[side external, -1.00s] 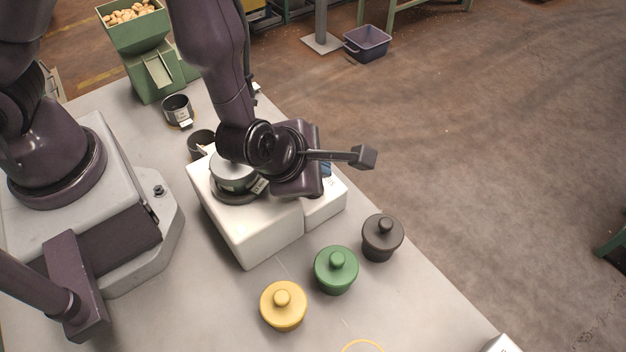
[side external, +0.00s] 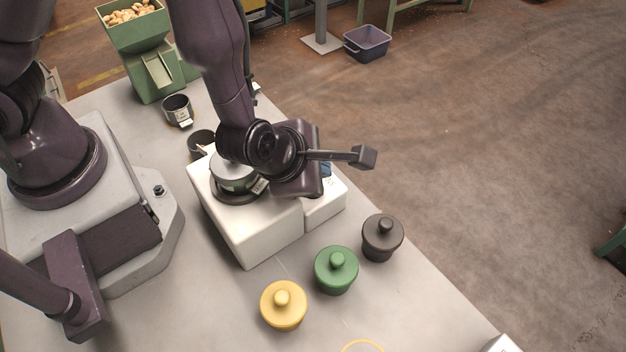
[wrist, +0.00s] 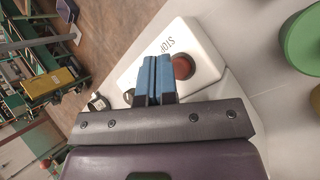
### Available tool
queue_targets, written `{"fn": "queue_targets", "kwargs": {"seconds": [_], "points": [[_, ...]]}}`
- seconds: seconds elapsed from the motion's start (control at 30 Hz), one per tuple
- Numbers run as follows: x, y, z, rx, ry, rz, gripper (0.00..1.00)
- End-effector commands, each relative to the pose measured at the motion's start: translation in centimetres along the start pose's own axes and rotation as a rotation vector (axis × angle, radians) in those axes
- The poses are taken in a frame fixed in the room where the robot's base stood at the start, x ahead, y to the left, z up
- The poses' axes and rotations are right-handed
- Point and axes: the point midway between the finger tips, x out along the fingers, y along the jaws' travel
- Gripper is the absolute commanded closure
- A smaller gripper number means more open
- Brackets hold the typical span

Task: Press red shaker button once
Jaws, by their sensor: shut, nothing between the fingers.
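The white shaker (side external: 245,225) stands on the table with a metal cup (side external: 232,172) on top. In the wrist view, the dark red button (wrist: 183,67) sits on the shaker's white control box (wrist: 205,45), beside lettering that seems to read STOP. My gripper (wrist: 155,78) has its blue fingers closed together with nothing between them. In that view they are just left of the button and overlap its edge; I cannot tell whether they touch it. In the side view my gripper (side external: 326,171) is low over the control box and hides the button.
Yellow (side external: 283,306), green (side external: 336,270) and dark (side external: 382,238) lidded pots stand in front of the shaker. A green hopper (side external: 150,60) with nuts stands at the back, a small cup (side external: 177,110) below it. The table's right edge is close by.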

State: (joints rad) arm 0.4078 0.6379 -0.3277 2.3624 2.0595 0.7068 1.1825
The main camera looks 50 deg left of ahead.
Motion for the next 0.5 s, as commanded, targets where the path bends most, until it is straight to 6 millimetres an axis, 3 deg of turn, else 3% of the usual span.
{"fn": "queue_targets", "kwargs": {"seconds": [0.5], "points": [[0.69,-0.36,-0.37,0.0,0.0,0.0,1.0]]}}
